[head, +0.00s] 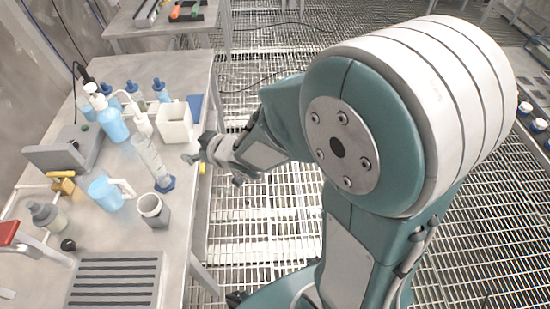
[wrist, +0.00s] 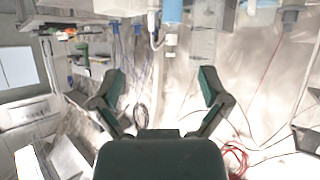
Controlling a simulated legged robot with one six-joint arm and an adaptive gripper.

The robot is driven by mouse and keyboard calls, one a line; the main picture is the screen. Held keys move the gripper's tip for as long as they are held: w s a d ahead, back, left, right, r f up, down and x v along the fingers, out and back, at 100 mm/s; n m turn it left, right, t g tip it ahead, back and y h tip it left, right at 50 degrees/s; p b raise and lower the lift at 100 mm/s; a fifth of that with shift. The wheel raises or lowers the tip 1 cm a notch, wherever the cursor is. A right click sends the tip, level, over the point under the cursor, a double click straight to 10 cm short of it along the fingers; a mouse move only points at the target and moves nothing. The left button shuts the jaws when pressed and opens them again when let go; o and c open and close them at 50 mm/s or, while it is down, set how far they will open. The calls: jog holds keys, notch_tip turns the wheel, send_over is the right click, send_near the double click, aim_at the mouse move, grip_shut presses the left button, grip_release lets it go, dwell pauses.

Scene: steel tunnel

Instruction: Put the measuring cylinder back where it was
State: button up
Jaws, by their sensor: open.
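The measuring cylinder (head: 151,161) is tall and clear with a blue foot. In the head view it stands on the grey table (head: 118,232) near its right edge, behind a grey cup (head: 153,210) and beside a blue jug (head: 107,193). My gripper (head: 196,150) is just to the right of the cylinder, at the height of its upper part, apart from it. In the wrist view my gripper (wrist: 162,75) has its fingers spread with nothing between them. That view looks upside down; a clear tube, seemingly the cylinder (wrist: 203,42), shows above the right finger.
A white square container (head: 174,125) and a blue pump bottle (head: 112,120) stand behind the cylinder. Several blue-capped bottles, a grey box device (head: 62,152) and a grooved grey plate (head: 115,283) crowd the table. Open grating floor (head: 265,225) lies right of the table.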

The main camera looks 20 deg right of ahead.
jog(key=s+d+r+m+h, duration=0.45)
jog(key=d+r+h, duration=0.2)
jog(key=d, duration=0.45)
jog(key=s+d+r+m+g, duration=0.1)
jog(key=s+r+g, duration=0.1)
jog(key=s, duration=0.6)
jog(key=s+d+r+m+g, duration=0.1)
jog(key=s+r+g, duration=0.1)
jog(key=s, duration=0.5)
jog(key=shift+s+r+g, duration=0.35)
jog(key=shift+s+g, duration=0.05)
jog(key=shift+g, duration=0.1)
jog(key=shift+d+m, duration=0.1)
jog(key=shift+m, duration=0.15)
